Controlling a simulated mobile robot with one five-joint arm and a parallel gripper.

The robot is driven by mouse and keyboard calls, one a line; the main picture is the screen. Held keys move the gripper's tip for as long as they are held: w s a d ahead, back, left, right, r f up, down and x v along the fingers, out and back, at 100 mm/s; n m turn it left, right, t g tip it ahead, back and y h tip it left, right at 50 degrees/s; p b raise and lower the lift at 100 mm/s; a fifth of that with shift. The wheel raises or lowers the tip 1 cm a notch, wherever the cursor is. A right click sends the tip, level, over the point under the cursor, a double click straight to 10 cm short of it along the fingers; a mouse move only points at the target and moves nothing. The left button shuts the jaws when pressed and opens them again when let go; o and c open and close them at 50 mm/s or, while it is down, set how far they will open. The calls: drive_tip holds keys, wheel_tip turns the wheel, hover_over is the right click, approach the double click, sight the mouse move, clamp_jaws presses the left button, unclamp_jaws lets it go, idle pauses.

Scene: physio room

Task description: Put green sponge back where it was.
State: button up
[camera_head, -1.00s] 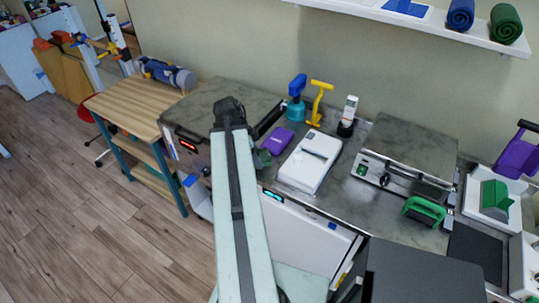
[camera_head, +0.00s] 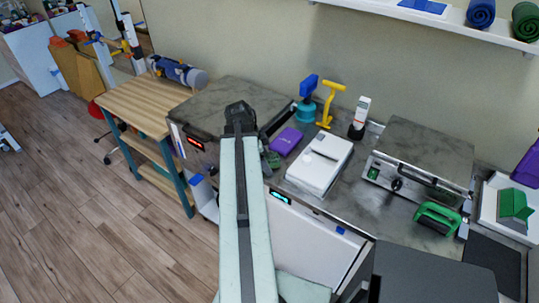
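My arm rises from the bottom of the picture to its dark joint near the counter's left part. A bright green block (camera_head: 514,204) sits on a white tray (camera_head: 488,208) at the right. A green-handled item (camera_head: 437,217) lies in front of the grey-topped device.
The grey counter (camera_head: 345,197) carries a white box (camera_head: 320,163), a blue-and-teal item (camera_head: 307,98), a yellow T-shaped item (camera_head: 328,106), a white bottle (camera_head: 360,117) and a grey-topped device (camera_head: 425,152). A wooden table (camera_head: 145,105) stands left.

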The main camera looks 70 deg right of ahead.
drive_tip(key=shift+r, duration=0.1)
drive_tip(key=p+v, duration=1.1)
drive_tip(key=v, duration=0.1)
drive_tip(key=shift+p, duration=0.3)
drive_tip(key=shift+d, duration=0.1)
